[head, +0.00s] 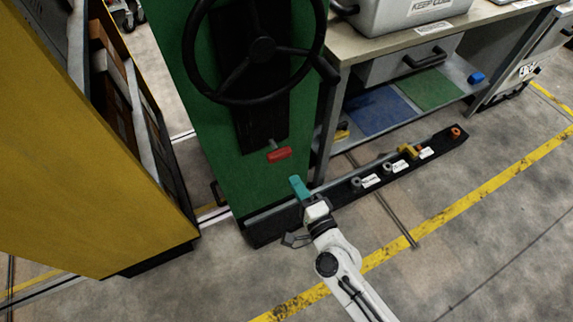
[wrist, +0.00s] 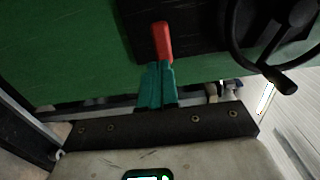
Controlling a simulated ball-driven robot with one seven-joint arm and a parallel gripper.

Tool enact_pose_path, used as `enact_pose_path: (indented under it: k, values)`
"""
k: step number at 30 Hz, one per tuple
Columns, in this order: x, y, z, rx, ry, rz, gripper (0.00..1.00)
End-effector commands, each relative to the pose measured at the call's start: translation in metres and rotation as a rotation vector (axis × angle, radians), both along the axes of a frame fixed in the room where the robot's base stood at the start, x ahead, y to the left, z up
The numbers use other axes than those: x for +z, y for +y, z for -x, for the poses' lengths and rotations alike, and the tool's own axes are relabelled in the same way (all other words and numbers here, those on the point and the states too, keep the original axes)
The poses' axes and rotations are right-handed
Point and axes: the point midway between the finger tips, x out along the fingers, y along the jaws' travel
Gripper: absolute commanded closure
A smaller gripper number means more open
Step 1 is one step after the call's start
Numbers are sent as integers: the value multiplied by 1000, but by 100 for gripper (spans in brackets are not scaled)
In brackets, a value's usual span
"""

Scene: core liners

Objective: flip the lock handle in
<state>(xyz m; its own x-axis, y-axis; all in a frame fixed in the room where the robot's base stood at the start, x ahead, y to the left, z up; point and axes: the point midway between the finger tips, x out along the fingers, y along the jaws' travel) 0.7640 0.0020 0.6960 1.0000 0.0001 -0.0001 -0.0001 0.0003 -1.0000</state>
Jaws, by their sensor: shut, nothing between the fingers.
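The red lock handle (head: 279,154) sits low on the green panel (head: 222,150), at the bottom of a black plate below the handwheel. In the wrist view the red handle (wrist: 162,42) stands straight ahead, just past my fingertips. My gripper (head: 295,180) has teal fingers, pressed together and empty. In the head view the fingertips are a little below and right of the handle, with a small gap. In the wrist view the fingers (wrist: 158,66) overlap the handle's lower end, so I cannot tell whether they touch it there.
A black handwheel (head: 262,48) is above the handle. A low black rail (head: 383,175) with several fittings lies on the floor at right. A workbench (head: 400,42) with a shelf stands right of the panel, and a yellow cabinet (head: 90,150) stands left. Open floor lies in front.

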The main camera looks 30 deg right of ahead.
Motion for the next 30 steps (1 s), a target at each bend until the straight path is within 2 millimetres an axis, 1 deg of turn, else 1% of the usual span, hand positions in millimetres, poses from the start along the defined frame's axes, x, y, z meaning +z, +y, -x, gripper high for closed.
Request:
enact_pose_path:
  k: [1,3,6,10,15,26,29,30]
  values:
    - [2,0,-12,-1,-3,-1,100]
    - [2,0,-24,-1,-3,0,100]
    - [1,0,-39,-1,-1,0,100]
    - [0,0,-53,0,-1,0,100]
    - [0,0,-61,0,0,1,100]
    - [0,0,-62,0,0,0,100]
    - [0,0,-72,0,-2,0,100]
    - [0,0,-78,-1,-2,0,100]
